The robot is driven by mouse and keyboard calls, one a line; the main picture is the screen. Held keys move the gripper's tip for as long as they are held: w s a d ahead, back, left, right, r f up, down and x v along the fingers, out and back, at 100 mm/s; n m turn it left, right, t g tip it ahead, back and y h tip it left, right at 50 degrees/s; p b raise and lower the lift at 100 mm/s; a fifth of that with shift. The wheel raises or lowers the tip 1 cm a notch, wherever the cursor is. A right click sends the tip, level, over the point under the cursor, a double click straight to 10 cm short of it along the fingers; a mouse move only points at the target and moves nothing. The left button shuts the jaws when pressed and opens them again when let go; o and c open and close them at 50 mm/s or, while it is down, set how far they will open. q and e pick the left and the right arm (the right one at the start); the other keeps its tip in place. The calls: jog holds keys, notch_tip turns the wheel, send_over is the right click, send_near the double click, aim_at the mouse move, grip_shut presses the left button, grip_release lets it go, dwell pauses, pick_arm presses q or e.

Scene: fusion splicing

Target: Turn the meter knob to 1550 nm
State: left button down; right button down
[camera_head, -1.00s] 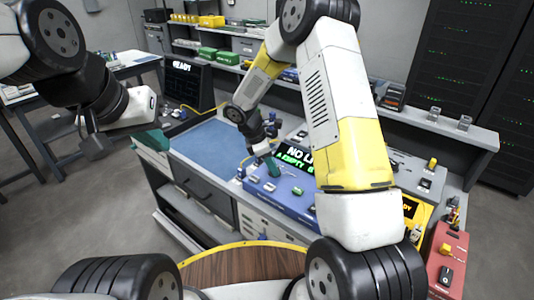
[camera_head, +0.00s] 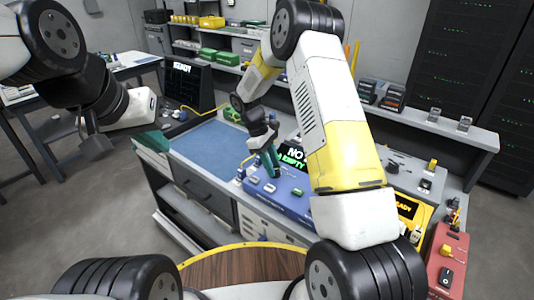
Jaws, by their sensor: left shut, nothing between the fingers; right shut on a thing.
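A blue unit (camera_head: 287,202) stands on the bench with a dark display (camera_head: 293,157) partly reading "NO" and "EMPTY". Small buttons or knobs sit on its top; I cannot tell which is the meter knob, and my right arm covers part of the unit. My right gripper (camera_head: 270,174) is over the left part of the unit, pointing down, shut on a slim teal piece (camera_head: 265,158). Whether the piece touches the unit is unclear. My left gripper (camera_head: 95,147) is shut and empty at the left, above the floor and away from the bench.
A red box (camera_head: 447,255) with a black knob-like part stands at the bench's right end. A yellow unit (camera_head: 408,209) with a lit display is beside my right arm. A blue mat (camera_head: 215,145) lies clear at the left. A dark screen (camera_head: 188,83) stands behind it.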

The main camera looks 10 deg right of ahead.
dwell(0.4)
jog(key=c, duration=1)
grip_release()
jog(key=shift+r, duration=0.1)
jog(key=v, duration=0.7)
jog(key=shift+w+a+r, duration=0.1)
jog(key=shift+w+r, duration=0.05)
jog(key=shift+r, duration=0.2)
